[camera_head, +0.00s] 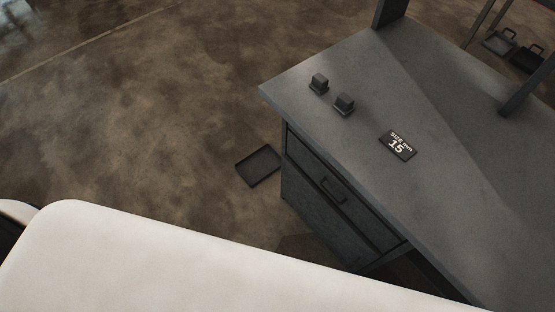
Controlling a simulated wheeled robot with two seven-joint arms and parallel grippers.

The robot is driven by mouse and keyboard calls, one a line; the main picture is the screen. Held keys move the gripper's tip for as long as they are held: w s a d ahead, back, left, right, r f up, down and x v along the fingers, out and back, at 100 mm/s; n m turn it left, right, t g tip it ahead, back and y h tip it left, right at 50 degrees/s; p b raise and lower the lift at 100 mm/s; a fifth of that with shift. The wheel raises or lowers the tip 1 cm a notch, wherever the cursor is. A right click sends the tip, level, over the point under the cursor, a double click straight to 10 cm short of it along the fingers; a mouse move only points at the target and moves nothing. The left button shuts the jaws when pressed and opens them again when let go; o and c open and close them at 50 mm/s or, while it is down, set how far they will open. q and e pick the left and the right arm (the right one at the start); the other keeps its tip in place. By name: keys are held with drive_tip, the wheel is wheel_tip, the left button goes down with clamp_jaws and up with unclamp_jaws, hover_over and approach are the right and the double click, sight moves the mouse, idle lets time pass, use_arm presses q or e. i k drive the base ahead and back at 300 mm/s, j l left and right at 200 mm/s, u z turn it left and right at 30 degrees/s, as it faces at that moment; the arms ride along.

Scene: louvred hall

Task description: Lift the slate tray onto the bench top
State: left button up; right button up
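The slate tray (258,166) is a small dark shallow tray with a raised rim. It lies flat on the brown floor, just left of the bench's drawer side. The bench top (440,190) is a grey slab on the right, well above the tray. Neither of my grippers shows in the head view. A large white surface, probably part of my own body, fills the bottom left.
On the bench top stand two small dark blocks (319,84) (344,104) and a dark plate (397,145) marked 15. Dark posts (528,90) rise from the bench. A drawer (335,190) with a handle faces the tray's side. Dark handled items (499,41) lie at the far right. The left floor is clear.

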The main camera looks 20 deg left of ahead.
sight(255, 168)
drive_tip(key=i+j+z, duration=0.15)
drive_tip(key=j, duration=0.2)
drive_tip(key=i+j+z, duration=0.1)
drive_tip(key=j, duration=0.3)
drive_tip(key=i+j+z, duration=0.15)
drive_tip(key=j, duration=0.25)
drive_tip(key=i+j+z, duration=0.15)
drive_tip(key=j, duration=0.25)
drive_tip(key=i+j+z, duration=0.15)
drive_tip(key=j, duration=0.25)
